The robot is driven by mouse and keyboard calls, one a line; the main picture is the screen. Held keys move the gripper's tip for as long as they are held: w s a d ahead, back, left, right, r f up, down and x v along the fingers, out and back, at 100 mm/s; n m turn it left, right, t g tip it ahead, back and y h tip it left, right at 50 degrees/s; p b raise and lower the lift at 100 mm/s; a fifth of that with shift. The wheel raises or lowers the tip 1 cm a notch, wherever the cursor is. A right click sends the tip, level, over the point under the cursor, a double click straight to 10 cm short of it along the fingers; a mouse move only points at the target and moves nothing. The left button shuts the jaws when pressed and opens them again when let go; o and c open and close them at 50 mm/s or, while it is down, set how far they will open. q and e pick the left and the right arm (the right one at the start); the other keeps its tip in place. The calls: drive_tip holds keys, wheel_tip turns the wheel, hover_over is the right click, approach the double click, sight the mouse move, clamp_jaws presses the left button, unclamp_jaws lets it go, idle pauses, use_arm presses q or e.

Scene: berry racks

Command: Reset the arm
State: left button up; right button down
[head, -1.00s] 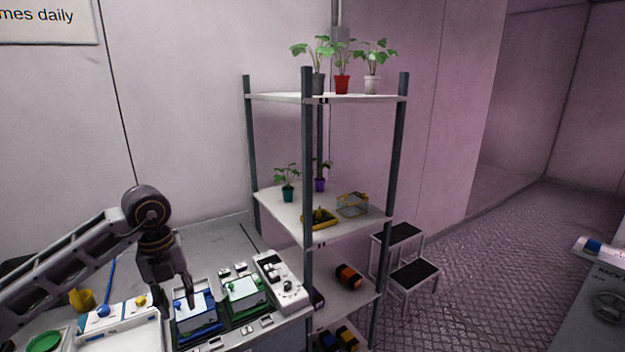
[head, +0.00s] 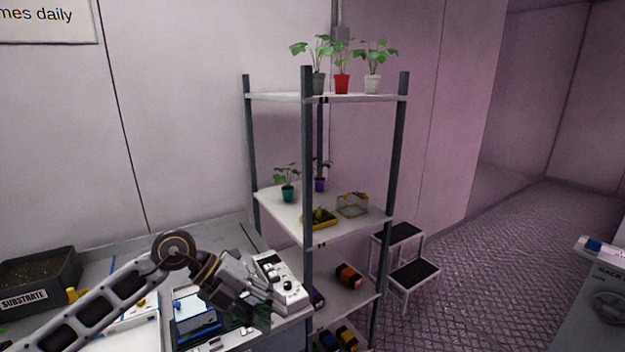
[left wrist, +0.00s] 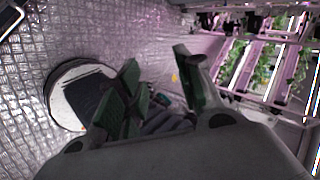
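My left gripper (head: 262,314) hangs over the right part of the bench, pointing right and down, in front of the white device with knobs. In the left wrist view my left gripper (left wrist: 160,92) has its green-padded fingers spread apart with nothing between them. My right gripper is not in view. My left arm and gripper hide part of the bench's front and the green-framed unit.
The blue-framed unit (head: 195,312) and white device (head: 280,282) sit on the bench. A substrate box (head: 40,275) stands at left. The shelf rack (head: 307,180) with potted plants stands close right of the gripper. A step stool (head: 405,260) stands beyond it.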

use_arm(q)
drive_tip(key=d+r+n+t+h, duration=0.3)
drive_tip(key=d+r+h, duration=0.6)
drive_tip(key=r+h, duration=0.15)
drive_tip(key=w+a+r+n+t, duration=0.4)
drive_tip(key=n+t, duration=0.5)
drive_tip(key=t, duration=0.2)
drive_tip(key=w+a+f+n+t+y, duration=0.3)
drive_tip(key=a+f+n+y, duration=1.3)
drive_tip(key=f+n+y, duration=0.3)
drive_tip(key=s+a+f+g, duration=0.2)
drive_tip(key=s+f+g, duration=1.1)
drive_tip(key=s+f, duration=0.85)
drive_tip(key=s+f+g, duration=0.1)
drive_tip(key=s+f, duration=0.1)
drive_tip(key=f, duration=1.4)
drive_tip(key=s+f+g, duration=0.1)
drive_tip(key=s+f, duration=0.1)
drive_tip(key=f, duration=1.3)
drive_tip(key=s+a+f, duration=0.2)
drive_tip(key=s+f, duration=0.8)
drive_tip(key=s, duration=0.1)
drive_tip(key=s+a+f+g, duration=0.1)
drive_tip(key=s+a+f, duration=0.1)
drive_tip(key=s+f, duration=0.9)
drive_tip(key=shift+s+y, duration=0.15)
drive_tip(key=shift+y, duration=0.3)
